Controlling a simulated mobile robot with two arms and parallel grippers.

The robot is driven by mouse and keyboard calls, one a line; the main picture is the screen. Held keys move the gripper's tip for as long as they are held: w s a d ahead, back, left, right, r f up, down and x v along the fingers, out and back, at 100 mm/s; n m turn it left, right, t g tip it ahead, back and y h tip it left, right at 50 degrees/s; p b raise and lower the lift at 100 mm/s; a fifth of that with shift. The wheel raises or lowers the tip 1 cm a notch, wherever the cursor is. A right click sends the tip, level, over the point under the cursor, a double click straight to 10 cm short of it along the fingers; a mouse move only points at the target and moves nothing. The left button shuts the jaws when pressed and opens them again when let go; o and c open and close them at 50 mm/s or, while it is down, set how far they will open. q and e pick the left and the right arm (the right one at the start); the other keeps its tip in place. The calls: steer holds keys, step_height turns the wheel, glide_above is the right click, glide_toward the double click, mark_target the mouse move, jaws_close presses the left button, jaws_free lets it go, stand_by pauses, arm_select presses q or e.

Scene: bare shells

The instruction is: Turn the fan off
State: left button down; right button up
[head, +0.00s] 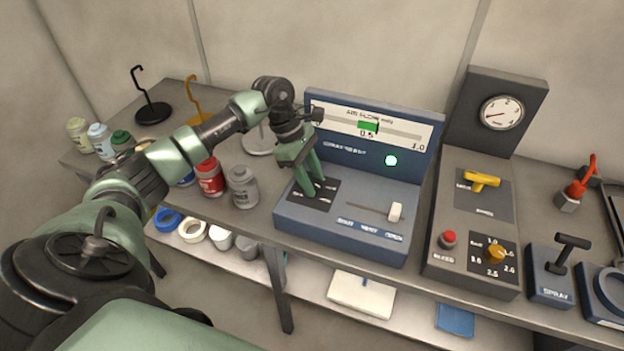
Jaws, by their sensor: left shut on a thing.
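The blue control console (345,235) stands on the bench, with an upright back panel. Its airflow gauge (405,132) has a green band near 0.5 and a dark pointer beside it. A round lamp (391,160) on the panel glows whitish green. A white slider knob (395,211) sits at the right end of its slot. My left gripper (314,190) reaches down to the dark plate (325,203) at the console's left and is shut on a small control there. The fingers hide that control, so I cannot tell its position. My right gripper is out of view.
A grey console (440,215) with a dial gauge (502,112), a yellow handle (482,181) and a red button (447,239) stands close on the right. A red bottle (209,178) and a grey bottle (243,187) stand left of my gripper, under the arm.

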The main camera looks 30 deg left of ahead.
arm_select(q)
steer(key=n+t+b, duration=0.1)
steer(key=n, duration=0.1)
steer(key=n+b, duration=0.2)
steer(key=shift+s+f+n+t+y, duration=0.15)
steer(key=shift+n+t+y, duration=0.25)
steer(key=n+t+y+b, duration=0.1)
steer(key=n+b, duration=0.1)
steer(key=n, duration=0.1)
steer(key=shift+d+n+b, duration=0.1)
steer(key=shift+n+b, duration=0.2)
steer(key=shift+b, duration=0.05)
steer(key=n+y+b, duration=0.1)
steer(key=n+b, duration=0.1)
steer(key=n, duration=0.1)
steer(key=shift+d+n+t, duration=0.1)
steer(key=shift+n+t, duration=0.2)
steer(key=shift+t, duration=0.1)
steer(key=n+y+b, duration=0.1)
steer(key=n, duration=0.1)
steer(key=n+y+b, duration=0.1)
steer(key=n+b, duration=0.1)
steer(key=n, duration=0.1)
steer(key=shift+d, duration=0.2)
steer(key=n+y+b, duration=0.1)
steer(key=n, duration=0.2)
steer(key=shift+r, duration=0.2)
steer(key=shift+n+g+y+b, duration=0.3)
steer(key=shift+n+y+b, duration=0.4)
steer(key=shift+n, duration=0.9)
